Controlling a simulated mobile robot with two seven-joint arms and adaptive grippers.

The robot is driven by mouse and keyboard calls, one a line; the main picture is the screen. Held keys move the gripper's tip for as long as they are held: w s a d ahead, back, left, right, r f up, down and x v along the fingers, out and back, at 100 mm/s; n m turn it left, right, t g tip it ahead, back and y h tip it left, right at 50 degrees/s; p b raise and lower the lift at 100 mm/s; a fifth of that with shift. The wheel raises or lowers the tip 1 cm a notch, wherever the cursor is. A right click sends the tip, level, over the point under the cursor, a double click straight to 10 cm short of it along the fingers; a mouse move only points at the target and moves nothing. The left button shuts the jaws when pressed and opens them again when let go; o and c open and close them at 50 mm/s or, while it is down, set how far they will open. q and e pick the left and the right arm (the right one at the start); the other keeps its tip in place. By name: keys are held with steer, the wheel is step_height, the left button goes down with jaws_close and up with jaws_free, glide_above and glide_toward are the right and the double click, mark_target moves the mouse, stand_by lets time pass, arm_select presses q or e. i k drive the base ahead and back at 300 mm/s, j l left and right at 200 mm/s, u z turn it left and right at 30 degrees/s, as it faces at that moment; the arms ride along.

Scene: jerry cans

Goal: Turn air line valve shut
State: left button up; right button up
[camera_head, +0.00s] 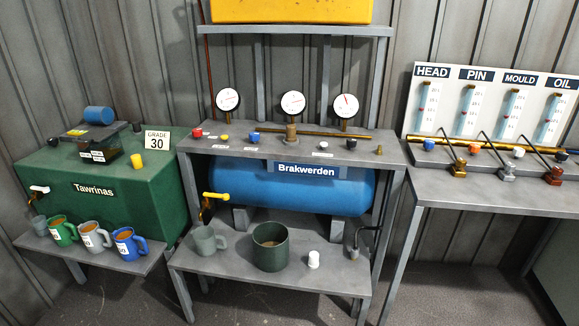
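Neither of my grippers is in view. A blue tank (235,180) marked Brakwerden sits under the middle bench (365,154). A yellow-handled brass valve (215,197) is at the tank's left end, its handle roughly level. On the bench top stand a red knob (197,132), a small yellow one (224,137), a blue one (255,138), a white one (322,145) and a black one (351,144). Small labels lie near some of them, too small to read. A brass pipe (330,134) runs behind. I cannot tell which is the air line valve.
Several gauges (292,103) stand above the bench. A green Tawrinas tank (60,178) is left, an indicator board (490,100) right. Floor in front is clear.

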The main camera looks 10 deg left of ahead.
mark_target(255, 136)
steer(key=i+j, duration=0.25)
steer(key=i, duration=0.2)
steer(key=i+j, duration=0.2)
steer(key=i, duration=0.3)
